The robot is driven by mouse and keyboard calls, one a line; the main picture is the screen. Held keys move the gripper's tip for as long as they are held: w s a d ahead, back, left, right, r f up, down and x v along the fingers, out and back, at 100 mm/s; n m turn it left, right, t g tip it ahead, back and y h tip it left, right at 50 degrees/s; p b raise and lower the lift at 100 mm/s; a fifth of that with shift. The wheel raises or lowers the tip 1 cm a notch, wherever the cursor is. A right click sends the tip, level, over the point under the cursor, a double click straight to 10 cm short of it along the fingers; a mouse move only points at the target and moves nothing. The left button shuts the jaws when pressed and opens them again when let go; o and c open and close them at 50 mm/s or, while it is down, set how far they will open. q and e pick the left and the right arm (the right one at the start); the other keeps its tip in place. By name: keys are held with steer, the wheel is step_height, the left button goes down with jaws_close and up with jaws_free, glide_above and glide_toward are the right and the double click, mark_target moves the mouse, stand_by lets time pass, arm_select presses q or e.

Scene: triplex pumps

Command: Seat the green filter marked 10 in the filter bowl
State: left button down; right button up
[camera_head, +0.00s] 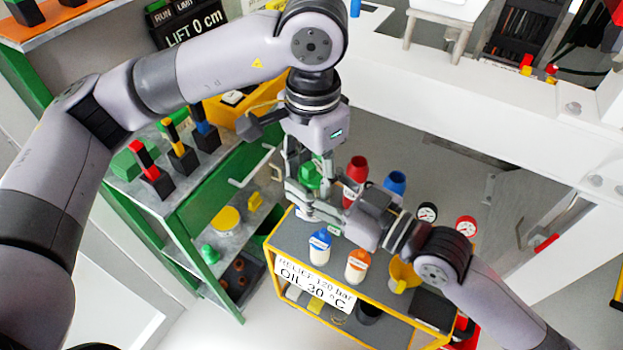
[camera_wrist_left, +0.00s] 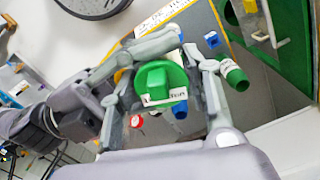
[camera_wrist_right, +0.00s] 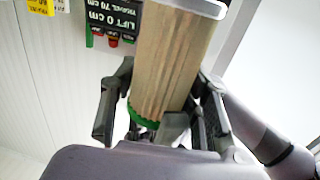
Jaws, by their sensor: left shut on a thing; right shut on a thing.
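The green filter has a green cap with a raised block on top (camera_wrist_left: 162,82) and a white label I cannot read fully. Its tan pleated body (camera_wrist_right: 168,60) fills the right wrist view, green end low in that picture. In the head view its green cap (camera_head: 311,176) shows among the fingers. My left gripper (camera_head: 307,188) is shut on the filter at the cap from above. My right gripper (camera_wrist_right: 163,118) is shut on the same filter, its fingers on both sides of the body. I cannot make out the filter bowl.
Below is a grey cart top (camera_head: 290,238) with yellow edges, a blue-capped bottle (camera_head: 320,247), an orange-capped bottle (camera_head: 357,266) and a yellow funnel (camera_head: 403,275). Red and blue containers (camera_head: 395,184) stand behind my right gripper. A green shelf unit (camera_head: 180,222) is left; a white frame crosses the back.

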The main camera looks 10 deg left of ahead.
arm_select(q)
steer(key=c, duration=0.8)
jaws_free()
steer(key=shift+w+d+r, duration=0.1)
steer(key=shift+w, duration=0.1)
arm_select(e)
steer(key=shift+s+a+r, duration=0.1)
steer(key=shift+s+a, duration=0.1)
steer(key=shift+s, duration=0.1)
